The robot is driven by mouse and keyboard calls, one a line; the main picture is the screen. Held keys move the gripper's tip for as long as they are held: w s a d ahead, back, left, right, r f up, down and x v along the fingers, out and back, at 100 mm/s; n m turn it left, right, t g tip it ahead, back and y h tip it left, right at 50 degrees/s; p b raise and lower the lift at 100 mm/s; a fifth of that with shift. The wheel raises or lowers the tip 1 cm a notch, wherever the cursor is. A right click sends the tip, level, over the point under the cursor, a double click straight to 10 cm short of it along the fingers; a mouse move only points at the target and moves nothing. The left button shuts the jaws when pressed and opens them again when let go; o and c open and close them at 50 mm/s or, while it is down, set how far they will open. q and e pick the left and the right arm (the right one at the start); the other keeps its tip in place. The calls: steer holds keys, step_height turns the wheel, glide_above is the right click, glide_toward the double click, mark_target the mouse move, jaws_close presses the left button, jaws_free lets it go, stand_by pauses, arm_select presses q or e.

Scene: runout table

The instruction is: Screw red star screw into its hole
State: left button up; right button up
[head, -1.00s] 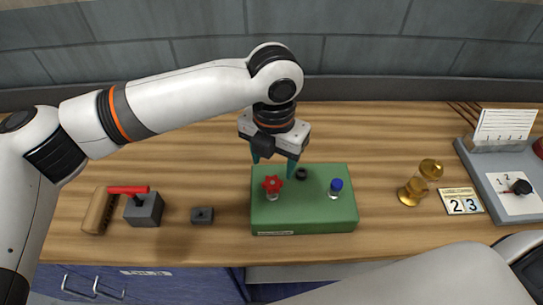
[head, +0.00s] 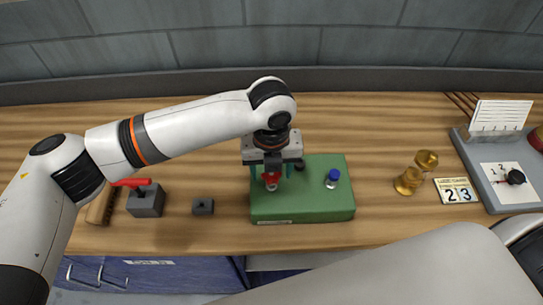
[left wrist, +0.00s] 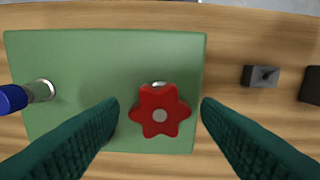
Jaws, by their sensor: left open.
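The red star screw (head: 271,178) stands on the green block (head: 310,208), on its left part. In the left wrist view the red star head (left wrist: 160,110) shows from above, with a bit of bright metal (left wrist: 158,84) at its edge. My left gripper (head: 272,172) is over the screw, pointing down. Its two dark green fingers are open, one on each side of the star head, with gaps between. The hole under the screw is hidden, so I cannot tell how deep the screw sits. My right gripper is not in view.
A blue-capped screw (head: 332,178) stands on the block's right part. A small dark grey block (head: 203,206), a grey block with a red handle (head: 146,200) and an hourglass-like brass object (head: 415,172) stand to the sides. The wood between them is clear.

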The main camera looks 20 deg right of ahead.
arm_select(q)
steer(key=shift+r+n, duration=0.1)
steer(key=shift+n, duration=0.6)
steer(key=n+p, duration=0.5)
steer(key=p, duration=0.1)
steer(key=shift+r+n, duration=0.15)
steer(key=shift+n, duration=0.25)
steer(key=shift+f+n, duration=0.2)
steer(key=shift+n, duration=0.4)
steer(key=shift+w+f, duration=0.1)
steer(key=shift+f, duration=0.05)
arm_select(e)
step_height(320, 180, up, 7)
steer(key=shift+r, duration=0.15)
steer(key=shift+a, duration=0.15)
arm_select(q)
steer(key=c, duration=1.1)
steer(key=m, duration=0.4)
steer(key=shift+m, duration=0.3)
